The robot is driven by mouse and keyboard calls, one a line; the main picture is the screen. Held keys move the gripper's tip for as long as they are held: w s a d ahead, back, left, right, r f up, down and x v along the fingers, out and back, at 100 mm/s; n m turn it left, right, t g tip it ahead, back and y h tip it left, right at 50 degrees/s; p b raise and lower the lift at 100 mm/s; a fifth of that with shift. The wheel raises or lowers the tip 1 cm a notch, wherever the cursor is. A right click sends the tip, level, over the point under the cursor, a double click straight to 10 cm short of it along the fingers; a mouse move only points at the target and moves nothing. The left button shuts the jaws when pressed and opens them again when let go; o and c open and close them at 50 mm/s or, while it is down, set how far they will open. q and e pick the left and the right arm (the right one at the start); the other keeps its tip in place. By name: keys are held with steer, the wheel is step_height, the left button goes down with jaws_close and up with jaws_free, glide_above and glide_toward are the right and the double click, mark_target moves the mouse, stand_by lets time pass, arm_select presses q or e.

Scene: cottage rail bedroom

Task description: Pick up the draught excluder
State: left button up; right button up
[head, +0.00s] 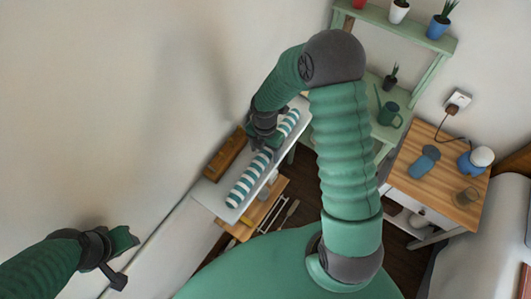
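The draught excluder (247,183) is a long roll with white and teal stripes. It lies along a narrow white shelf (211,190) in the head view. My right gripper (267,146) is over the upper middle part of the roll, its fingers pointing down at it and hiding a stretch of it. I cannot tell whether the fingers touch the roll or have closed on it. My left gripper (122,260) is open and empty at the lower left, well away from the roll.
A brown wooden block (226,153) lies beside the roll on the wall side. A lower wooden shelf (262,208) is under the white one.

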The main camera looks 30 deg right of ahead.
steer(key=shift+a, duration=0.15)
steer(key=c, duration=0.5)
steer(key=shift+s+d, duration=0.15)
steer(key=shift+d, duration=0.35)
steer(key=c, duration=0.7)
jaws_close()
steer(key=shift+a, duration=0.1)
